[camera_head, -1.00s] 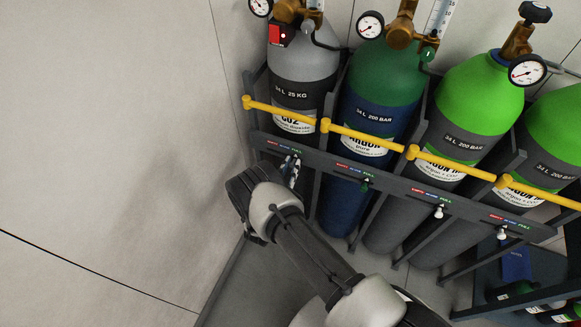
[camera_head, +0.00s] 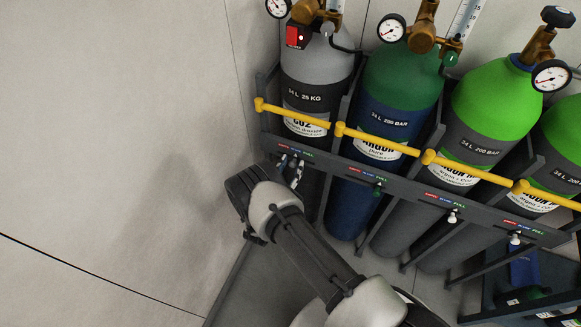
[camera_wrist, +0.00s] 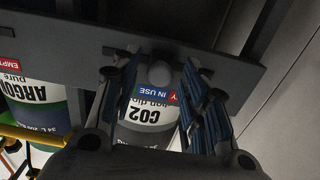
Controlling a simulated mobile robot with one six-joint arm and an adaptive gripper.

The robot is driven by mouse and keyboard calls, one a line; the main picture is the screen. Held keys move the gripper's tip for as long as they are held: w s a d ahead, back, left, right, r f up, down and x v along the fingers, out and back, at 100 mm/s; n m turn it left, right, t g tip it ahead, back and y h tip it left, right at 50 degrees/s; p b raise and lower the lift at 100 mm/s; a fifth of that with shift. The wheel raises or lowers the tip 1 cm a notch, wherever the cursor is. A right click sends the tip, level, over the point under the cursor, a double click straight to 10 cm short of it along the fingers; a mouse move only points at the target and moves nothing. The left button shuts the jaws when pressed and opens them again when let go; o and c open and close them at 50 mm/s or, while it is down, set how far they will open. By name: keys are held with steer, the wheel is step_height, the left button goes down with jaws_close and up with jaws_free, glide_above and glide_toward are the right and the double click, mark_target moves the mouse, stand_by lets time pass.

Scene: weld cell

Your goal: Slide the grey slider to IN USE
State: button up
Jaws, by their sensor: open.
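The grey slider (camera_wrist: 159,73) shows in the wrist view as a rounded knob on the dark rail of the rack, beside the blue IN USE label (camera_wrist: 156,91). Part of a red label shows to its right; the left end of the strip is hidden by a finger. My gripper (camera_wrist: 161,66) is open, one finger on each side of the knob; whether either touches it I cannot tell. In the head view my gripper (camera_head: 292,172) is at the rail below the grey CO2 cylinder (camera_head: 315,68), and the slider is hidden there by the fingers.
A yellow bar (camera_head: 385,143) runs across the cylinders above the rail (camera_head: 340,168). Other sliders, green (camera_head: 377,189) and white (camera_head: 452,216), hang along the rail to the right. A plain wall (camera_head: 110,130) stands at left.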

steer(key=shift+s, duration=0.1)
steer(key=v, duration=1.2)
